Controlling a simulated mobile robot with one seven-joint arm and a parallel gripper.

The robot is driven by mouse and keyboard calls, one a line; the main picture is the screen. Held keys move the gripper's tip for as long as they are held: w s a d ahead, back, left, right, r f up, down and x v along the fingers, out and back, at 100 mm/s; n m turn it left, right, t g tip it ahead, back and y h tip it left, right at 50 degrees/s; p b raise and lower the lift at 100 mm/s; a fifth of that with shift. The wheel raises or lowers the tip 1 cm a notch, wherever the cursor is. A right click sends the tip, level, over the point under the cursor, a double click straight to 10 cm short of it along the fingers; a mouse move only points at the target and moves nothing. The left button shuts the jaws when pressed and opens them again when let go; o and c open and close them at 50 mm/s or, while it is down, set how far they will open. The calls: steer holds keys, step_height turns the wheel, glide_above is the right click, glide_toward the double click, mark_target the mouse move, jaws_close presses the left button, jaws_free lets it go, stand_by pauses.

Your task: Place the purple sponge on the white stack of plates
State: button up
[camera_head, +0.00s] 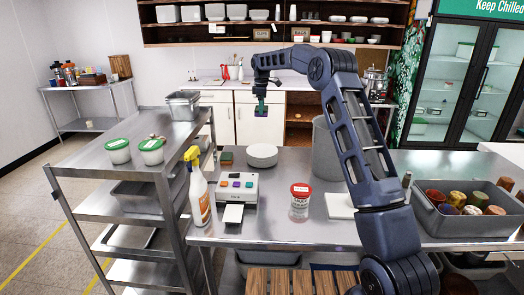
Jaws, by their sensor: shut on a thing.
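My gripper (261,105) hangs from the end of my arm, above and beyond the far edge of the steel table as seen here. It is shut on the purple sponge (261,113), which shows as a small dark purple block at the fingertips. The white stack of plates (262,155) stands on the table, below the gripper in the picture. A clear gap shows between the sponge and the plates. The sponge's far side is hidden.
On the table are a spray bottle (198,192), a device with coloured buttons (237,187), a red-lidded tub (299,203), a grey bin (327,150) and a grey tub of cups (463,222). A steel cart (90,165) stands left. A green block (226,157) lies beside the plates.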

steer(key=shift+d+f, duration=0.15)
steer(key=shift+f, duration=0.25)
step_height(320, 180, down, 19)
steer(key=shift+f, duration=0.1)
steer(key=shift+f, duration=0.1)
stand_by(0.3)
steer(key=o, duration=0.8)
step_height(320, 180, up, 12)
steer(key=shift+r, duration=0.2)
